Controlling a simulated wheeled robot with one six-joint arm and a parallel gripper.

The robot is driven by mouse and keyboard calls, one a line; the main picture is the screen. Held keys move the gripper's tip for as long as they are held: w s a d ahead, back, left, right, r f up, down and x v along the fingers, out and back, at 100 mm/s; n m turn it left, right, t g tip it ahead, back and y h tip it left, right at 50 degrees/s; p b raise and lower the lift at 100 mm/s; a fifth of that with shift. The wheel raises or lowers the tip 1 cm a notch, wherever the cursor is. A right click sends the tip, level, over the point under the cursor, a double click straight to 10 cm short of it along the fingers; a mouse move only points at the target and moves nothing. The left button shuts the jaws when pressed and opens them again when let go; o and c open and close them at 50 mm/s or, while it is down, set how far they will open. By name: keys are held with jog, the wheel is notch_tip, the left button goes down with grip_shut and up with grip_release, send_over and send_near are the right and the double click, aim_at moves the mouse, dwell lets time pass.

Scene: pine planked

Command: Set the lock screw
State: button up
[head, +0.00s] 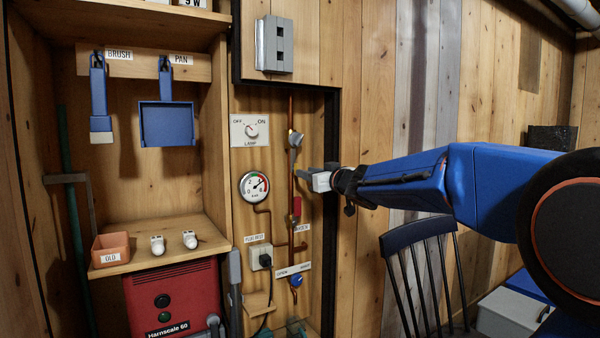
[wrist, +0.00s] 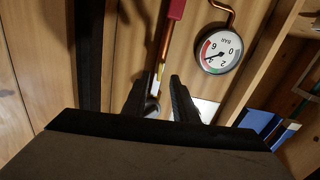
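A copper pipe (head: 291,110) runs down the recessed wood panel, with a pale grey fitting (head: 295,140) high on it and a red part (head: 297,206) lower down. My gripper (head: 308,175) reaches in from the right, in front of the pipe between these two. In the wrist view my gripper (wrist: 157,92) has its two dark fingers apart. A small metal piece (wrist: 154,104) shows in the gap, below the red part (wrist: 176,10); I cannot tell whether the fingers touch it. I cannot make out which piece is the lock screw.
A pressure gauge (head: 254,186) is left of the pipe, with a lamp switch plate (head: 249,130) above it. A blue knob (head: 296,281) and a black plug (head: 265,261) are lower. A dark chair (head: 425,260) stands under my arm.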

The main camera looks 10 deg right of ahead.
jog(key=shift+x, duration=2.7)
grip_shut()
